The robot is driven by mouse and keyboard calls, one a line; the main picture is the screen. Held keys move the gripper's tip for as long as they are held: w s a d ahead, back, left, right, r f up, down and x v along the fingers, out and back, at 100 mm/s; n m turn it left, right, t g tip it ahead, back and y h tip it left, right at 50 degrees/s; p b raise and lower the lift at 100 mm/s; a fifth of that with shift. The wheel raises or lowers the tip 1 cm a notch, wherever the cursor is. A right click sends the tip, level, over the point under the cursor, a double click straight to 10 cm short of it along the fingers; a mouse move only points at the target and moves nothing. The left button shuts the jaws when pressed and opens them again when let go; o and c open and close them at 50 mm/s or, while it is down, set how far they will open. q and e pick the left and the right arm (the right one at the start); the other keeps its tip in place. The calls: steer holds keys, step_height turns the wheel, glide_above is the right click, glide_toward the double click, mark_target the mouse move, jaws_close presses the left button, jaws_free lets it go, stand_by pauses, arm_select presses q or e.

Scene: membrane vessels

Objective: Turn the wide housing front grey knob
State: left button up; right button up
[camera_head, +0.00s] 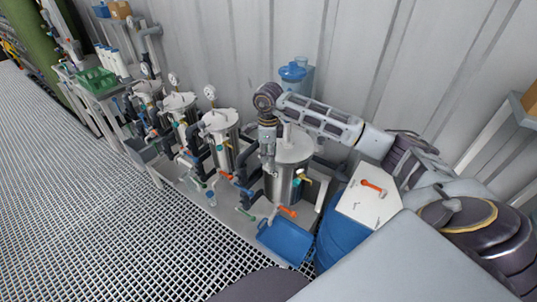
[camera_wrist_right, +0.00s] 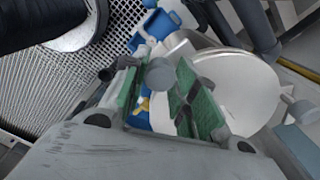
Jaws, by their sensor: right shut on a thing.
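The wide housing (camera_head: 284,185) is the large steel vessel with a pale round lid at the right end of the row. My right arm reaches over it from the right, and my right gripper (camera_head: 268,170) points down at its front left side. In the right wrist view a round grey knob (camera_wrist_right: 160,74) sits between the green finger pads of the right gripper (camera_wrist_right: 160,90), which is shut on it. The pale lid (camera_wrist_right: 245,85) lies just beside the fingers. The knob is hidden behind the gripper in the head view. My left gripper is out of view.
Narrower vessels with gauges (camera_head: 218,135) stand to the left. Valves with an orange handle (camera_head: 287,211) and a blue tray (camera_head: 284,241) are below in front. A blue drum (camera_head: 340,238) stands at the right. The grating floor (camera_head: 100,220) is clear.

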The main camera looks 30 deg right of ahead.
steer(key=m+b, duration=0.1)
steer(key=m, duration=0.3)
steer(key=shift+c, duration=0.2)
steer(key=m, duration=0.4)
steer(key=shift+b, duration=0.35)
steer(key=m, duration=0.8)
steer(key=shift+r, duration=0.1)
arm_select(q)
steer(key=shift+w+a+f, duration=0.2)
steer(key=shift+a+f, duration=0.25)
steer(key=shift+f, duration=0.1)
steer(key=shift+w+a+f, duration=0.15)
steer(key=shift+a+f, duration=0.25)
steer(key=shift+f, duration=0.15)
arm_select(e)
steer(key=shift+d+m, duration=0.1)
steer(key=shift+m, duration=0.4)
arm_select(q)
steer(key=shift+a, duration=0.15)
arm_select(e)
steer(key=shift+w, duration=0.1)
steer(key=o, duration=1.1)
steer(key=shift+c, duration=0.2)
